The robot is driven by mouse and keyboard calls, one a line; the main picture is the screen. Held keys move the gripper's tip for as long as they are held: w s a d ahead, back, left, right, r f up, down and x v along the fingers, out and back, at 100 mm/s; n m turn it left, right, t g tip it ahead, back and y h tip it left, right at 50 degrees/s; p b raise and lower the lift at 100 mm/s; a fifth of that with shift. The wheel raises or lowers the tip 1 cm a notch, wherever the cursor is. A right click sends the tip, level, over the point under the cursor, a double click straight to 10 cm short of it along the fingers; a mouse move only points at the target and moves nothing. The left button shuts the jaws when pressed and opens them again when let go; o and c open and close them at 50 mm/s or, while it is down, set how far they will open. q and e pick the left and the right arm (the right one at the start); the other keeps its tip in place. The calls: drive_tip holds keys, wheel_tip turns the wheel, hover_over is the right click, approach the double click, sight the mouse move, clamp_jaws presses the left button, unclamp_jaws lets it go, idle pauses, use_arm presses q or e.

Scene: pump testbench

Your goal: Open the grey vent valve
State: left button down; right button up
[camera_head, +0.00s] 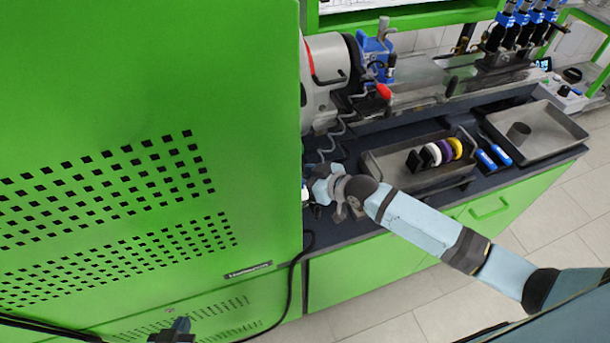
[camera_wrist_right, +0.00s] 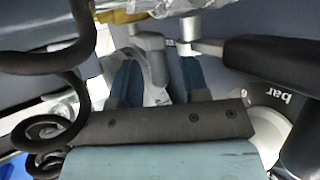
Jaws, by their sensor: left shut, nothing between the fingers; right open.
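In the right wrist view, a small grey fitting (camera_wrist_right: 150,42) with a short bent arm lies between and just beyond the fingertips of my right gripper (camera_wrist_right: 158,68). It may be the grey vent valve, but I cannot tell for sure. The fingers are apart, and I cannot tell whether they touch it. In the head view, my right arm reaches in from the right to the bench beside the green cabinet, and its fingertips are partly hidden there. My left gripper (camera_head: 180,330) is shut and empty, low in front of the cabinet.
The green cabinet (camera_head: 150,90) fills the left. A red-tipped lever (camera_head: 384,91) stands above the bench. In the wrist view, a black bar (camera_wrist_right: 270,52), a coiled cable (camera_wrist_right: 45,130) and a gauge (camera_wrist_right: 275,105) crowd the gripper.

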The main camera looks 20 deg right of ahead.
drive_tip(key=shift+w+a, duration=0.1)
drive_tip(key=shift+c, duration=0.4)
clamp_jaws()
drive_tip(key=shift+f, duration=0.1)
